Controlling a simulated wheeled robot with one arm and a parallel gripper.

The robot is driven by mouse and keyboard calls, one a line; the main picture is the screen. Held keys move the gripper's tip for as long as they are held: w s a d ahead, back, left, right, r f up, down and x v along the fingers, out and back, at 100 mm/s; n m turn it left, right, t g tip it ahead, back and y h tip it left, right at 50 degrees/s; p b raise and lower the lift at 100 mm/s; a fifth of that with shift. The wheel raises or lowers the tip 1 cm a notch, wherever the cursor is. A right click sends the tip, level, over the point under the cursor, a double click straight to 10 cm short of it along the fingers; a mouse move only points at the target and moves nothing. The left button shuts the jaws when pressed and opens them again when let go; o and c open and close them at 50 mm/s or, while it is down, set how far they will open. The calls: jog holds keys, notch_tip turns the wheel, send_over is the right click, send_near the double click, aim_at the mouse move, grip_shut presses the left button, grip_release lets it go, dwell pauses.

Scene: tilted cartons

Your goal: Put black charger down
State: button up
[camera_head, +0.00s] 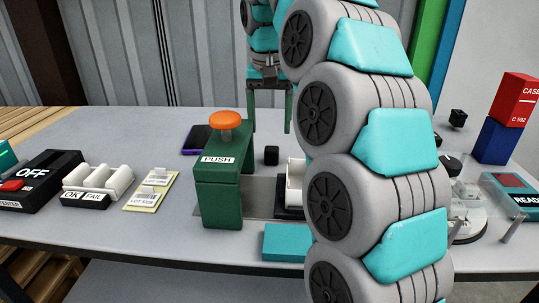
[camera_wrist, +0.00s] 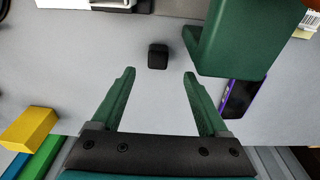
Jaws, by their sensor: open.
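The black charger (camera_wrist: 158,56) is a small dark block on the grey table, seen in the wrist view just beyond my fingertips and between their lines. It also shows in the head view (camera_head: 271,155), right of the green push-button stand. My gripper (camera_wrist: 159,72) has two green fingers spread wide with nothing between them. In the head view my gripper (camera_head: 270,128) hangs above the table behind the charger, and my arm hides part of the right side. The charger stands apart from both fingers.
The green stand (camera_head: 218,185) with an orange button is close beside the charger. A purple-edged phone (camera_wrist: 241,98) lies near it. A yellow block (camera_wrist: 28,129) is at the wrist view's left. A red box (camera_head: 514,98) sits on a blue box (camera_head: 497,141) at right.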

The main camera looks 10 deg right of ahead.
aim_at(272, 148)
notch_tip(272, 148, down, 3)
jog(key=shift+r+b, duration=0.2)
jog(key=shift+b, duration=0.4)
jog(key=shift+w+d+f, duration=0.1)
jog(key=shift+w+f, duration=0.05)
jog(key=shift+f, duration=0.65)
jog(key=shift+w+d+f, duration=0.1)
jog(key=shift+f, duration=0.75)
jog(key=shift+w+d+f, duration=0.1)
jog(key=shift+w+f, duration=0.05)
jog(key=shift+f, duration=0.65)
grip_shut()
